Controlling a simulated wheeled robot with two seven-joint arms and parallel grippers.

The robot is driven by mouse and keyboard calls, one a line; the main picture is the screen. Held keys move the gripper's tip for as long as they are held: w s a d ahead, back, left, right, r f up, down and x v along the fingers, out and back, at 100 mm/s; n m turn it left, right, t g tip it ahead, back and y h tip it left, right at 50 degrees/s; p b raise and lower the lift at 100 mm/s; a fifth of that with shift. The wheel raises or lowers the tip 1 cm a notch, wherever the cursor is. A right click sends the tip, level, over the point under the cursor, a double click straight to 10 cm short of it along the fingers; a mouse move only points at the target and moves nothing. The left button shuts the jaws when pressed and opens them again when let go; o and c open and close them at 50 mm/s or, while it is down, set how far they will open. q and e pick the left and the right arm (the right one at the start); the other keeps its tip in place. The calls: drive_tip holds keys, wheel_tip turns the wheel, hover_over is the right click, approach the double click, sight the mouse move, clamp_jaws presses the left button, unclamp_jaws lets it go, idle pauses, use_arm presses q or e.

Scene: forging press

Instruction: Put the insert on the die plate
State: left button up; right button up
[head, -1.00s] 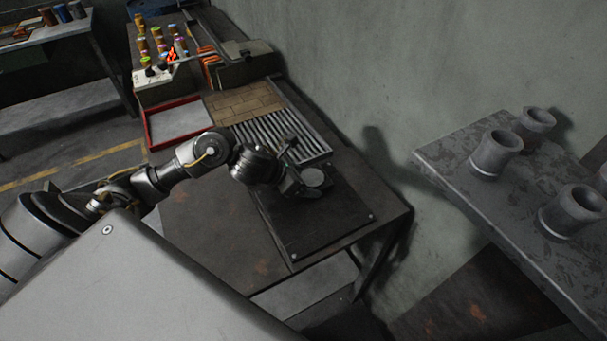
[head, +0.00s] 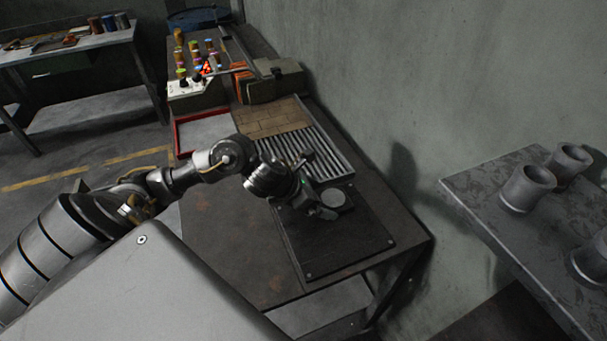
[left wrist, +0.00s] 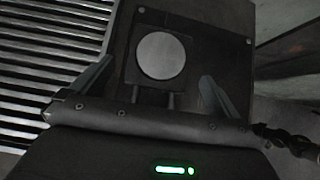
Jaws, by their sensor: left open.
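A light grey round disc, which looks like the insert (head: 335,198), lies on the dark square die plate (head: 350,240) on the workbench. In the left wrist view the disc (left wrist: 161,56) sits flat, with bare dark plate (left wrist: 205,25) around it. My left gripper (head: 323,208) is low over the plate, just left of the disc. In the left wrist view the gripper's two fingers (left wrist: 155,85) stand wide apart, one on each side of the disc's near edge, and neither touches it. Nothing is held. My right gripper is out of view.
A ribbed metal rack (head: 315,145) lies directly behind the plate, with a brick pad (head: 270,120) and red-rimmed tray (head: 177,137) beyond. A wall runs along the right. A grey table (head: 480,190) with several hollow cylinders stands at right. The bench left of the plate is clear.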

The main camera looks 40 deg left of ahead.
use_arm(q)
drive_tip(key=v, duration=0.9)
drive_tip(key=shift+r, duration=0.2)
drive_tip(key=shift+s+a, duration=0.1)
